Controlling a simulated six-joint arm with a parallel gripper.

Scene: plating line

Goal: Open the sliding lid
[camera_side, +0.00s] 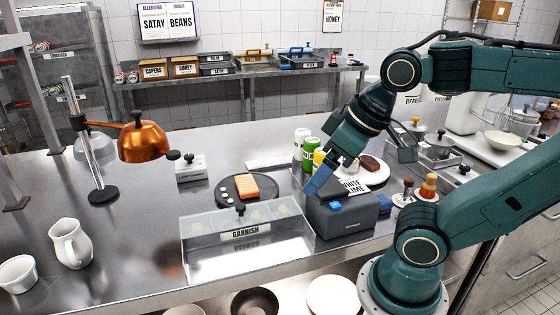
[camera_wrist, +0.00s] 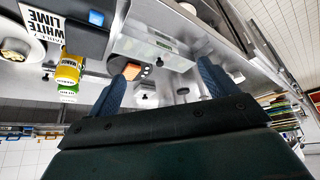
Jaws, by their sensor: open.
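The garnish container (camera_side: 202,258) is a long, clear box with a "GARNISH" label on the steel counter. It has a clear lid (camera_side: 215,225) with a dark knob (camera_side: 240,209) on top. The lid appears to cover the box, though its exact edges are hard to tell. In the wrist view, which looks upside down, the container (camera_wrist: 160,47) is beyond the fingers near the top. My gripper (camera_side: 315,187) has blue fingers and is open and empty. It is above the dark grey printer, right of the container and apart from the knob. The wrist view shows the gap between my fingers (camera_wrist: 160,73).
The dark grey printer (camera_side: 345,222) with a "WHITE LIME" slip (camera_side: 353,187) stands against the container's right end. Bottles (camera_side: 309,152) stand behind. A black round board (camera_side: 226,192) with an orange block (camera_side: 240,185) sits behind the container. A copper lamp (camera_side: 142,140) overhangs the left.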

